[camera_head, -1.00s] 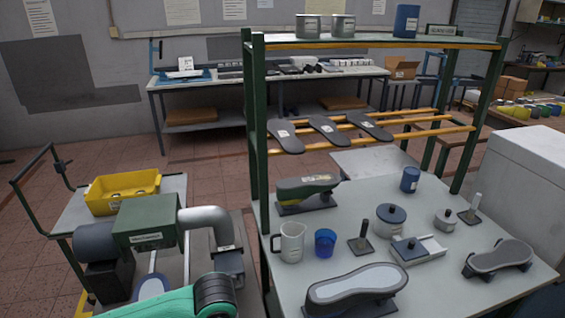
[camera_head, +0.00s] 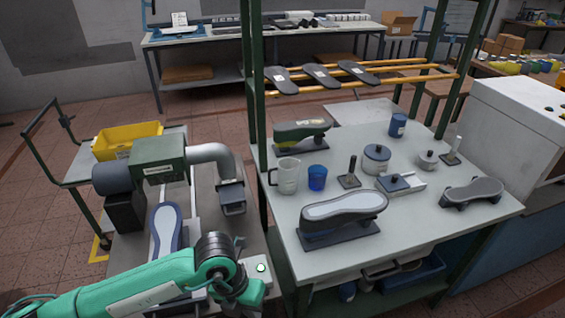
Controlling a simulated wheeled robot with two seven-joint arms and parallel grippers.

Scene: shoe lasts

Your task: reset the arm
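A green and black arm of mine comes in from the lower left and reaches to the front edge of the bench. My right arm and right gripper are not in view. A shoe last on a dark base (camera_head: 340,215) stands at the front of the table (camera_head: 258,240). A blue-edged sole shape (camera_head: 166,232) lies on the machine bench behind my arm.
A green motor machine (camera_head: 158,160) with a grey pipe stands left of the table. A yellow crate (camera_head: 127,140) sits on a cart.

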